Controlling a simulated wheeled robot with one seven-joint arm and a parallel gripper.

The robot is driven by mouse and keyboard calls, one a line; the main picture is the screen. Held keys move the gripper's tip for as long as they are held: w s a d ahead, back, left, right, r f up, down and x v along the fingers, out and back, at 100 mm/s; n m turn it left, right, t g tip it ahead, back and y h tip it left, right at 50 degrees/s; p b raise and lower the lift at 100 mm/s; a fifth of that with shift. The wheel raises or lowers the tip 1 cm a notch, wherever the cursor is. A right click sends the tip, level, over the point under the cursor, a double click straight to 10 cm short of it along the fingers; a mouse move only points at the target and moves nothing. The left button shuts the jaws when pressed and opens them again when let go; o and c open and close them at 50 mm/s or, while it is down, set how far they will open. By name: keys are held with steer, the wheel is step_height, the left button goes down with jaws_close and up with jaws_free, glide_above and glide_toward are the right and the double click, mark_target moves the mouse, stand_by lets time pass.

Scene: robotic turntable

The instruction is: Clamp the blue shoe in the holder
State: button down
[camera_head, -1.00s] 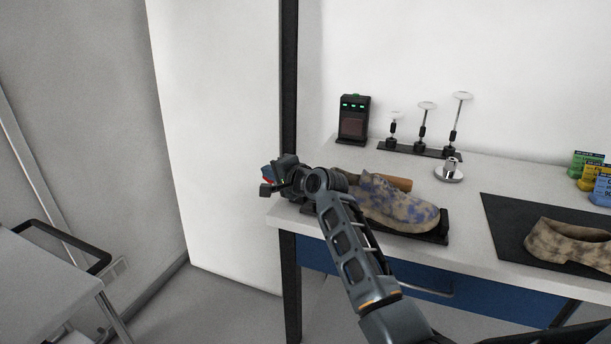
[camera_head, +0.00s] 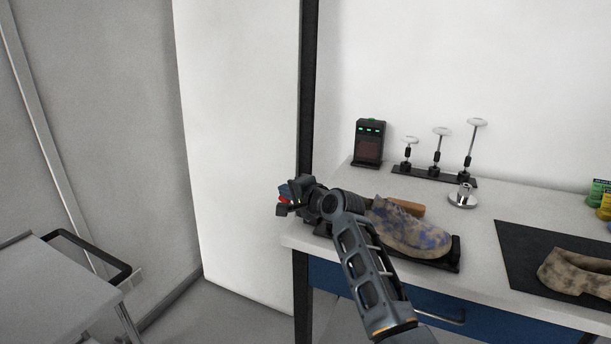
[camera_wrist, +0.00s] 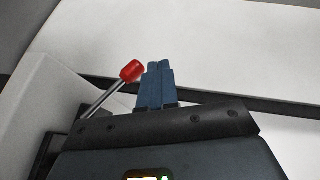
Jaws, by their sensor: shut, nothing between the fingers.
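The blue shoe (camera_head: 412,232), beige with blue patches, lies on the black holder (camera_head: 452,263) at the left end of the bench. My forearm hides part of the shoe and the holder's left side. My gripper (camera_head: 284,197) is at the bench's left edge, left of the shoe. In the wrist view its two blue-grey fingers (camera_wrist: 155,72) are shut together and empty. A lever with a red knob (camera_wrist: 132,70) stands just left of the fingers, very close to them; I cannot tell whether they touch.
A second, brown-patched shoe (camera_head: 575,272) lies on a black mat (camera_head: 520,250) at right. A dark box with green lights (camera_head: 370,142), several stands on a black base (camera_head: 435,174) and a chrome piece (camera_head: 463,196) stand behind. A grey cart (camera_head: 60,290) is at lower left.

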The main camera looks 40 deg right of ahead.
steer(key=s+a+r, duration=0.2)
steer(key=s+r, duration=0.5)
steer(key=r, duration=0.1)
steer(key=shift+a+r+b, duration=0.2)
steer(key=shift+a+b, duration=0.2)
steer(key=shift+b, duration=0.05)
steer(key=s+a+f+n, duration=0.4)
steer(key=s+a+f, duration=0.3)
steer(key=s+f, duration=0.3)
steer(key=s+a+f+n, duration=0.3)
steer(key=s+a+f, duration=0.45)
steer(key=s, duration=0.45)
steer(key=s+a+r+n, duration=0.2)
steer(key=s+a+n, duration=0.1)
steer(key=s, duration=0.5)
steer(key=s+a+r+n+y, duration=0.1)
steer(key=s+a+r+n, duration=0.1)
steer(key=s, duration=0.7)
steer(key=s+a+r+n+y, duration=0.1)
steer(key=s+a+r+n, duration=0.2)
steer(key=s, duration=0.6)
steer(key=a+n, duration=0.2)
steer(key=n, duration=0.1)
